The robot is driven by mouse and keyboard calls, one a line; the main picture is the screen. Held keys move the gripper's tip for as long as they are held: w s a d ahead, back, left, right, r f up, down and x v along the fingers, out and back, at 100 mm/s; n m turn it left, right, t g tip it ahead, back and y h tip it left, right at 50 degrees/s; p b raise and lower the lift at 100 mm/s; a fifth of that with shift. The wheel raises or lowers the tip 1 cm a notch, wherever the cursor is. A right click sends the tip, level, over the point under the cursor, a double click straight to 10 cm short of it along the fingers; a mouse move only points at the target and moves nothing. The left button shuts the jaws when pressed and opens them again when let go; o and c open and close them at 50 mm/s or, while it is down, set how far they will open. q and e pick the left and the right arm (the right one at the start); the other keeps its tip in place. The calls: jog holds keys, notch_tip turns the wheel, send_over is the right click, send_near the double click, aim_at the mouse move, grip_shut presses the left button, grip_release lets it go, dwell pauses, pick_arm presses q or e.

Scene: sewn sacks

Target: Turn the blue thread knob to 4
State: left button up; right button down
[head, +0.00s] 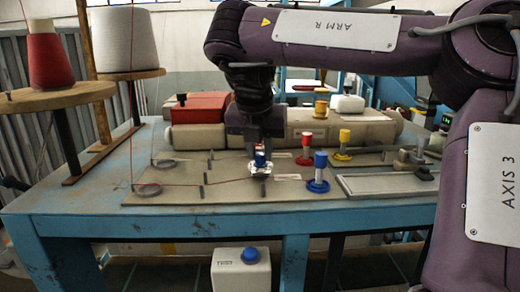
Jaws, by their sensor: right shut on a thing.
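The blue thread knob (260,159) sits on a white dial (262,171) at the middle of the table plate. My right gripper (260,152) reaches down from above and is shut on the blue knob. The fingers cover part of the knob, and the dial's numbers are too small to read, so its setting cannot be told. My left gripper is not in view.
A blue post (319,172), a red post (305,149) and a yellow post (343,146) stand right of the knob. A sewing machine (200,137) lies behind. Red (50,58) and white (124,40) thread cones stand at left; red thread crosses the plate.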

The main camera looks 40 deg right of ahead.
jog(key=shift+f, duration=0.15)
jog(key=c, duration=1.3)
grip_release()
jog(key=shift+o, duration=0.3)
jog(key=shift+w+d, duration=0.1)
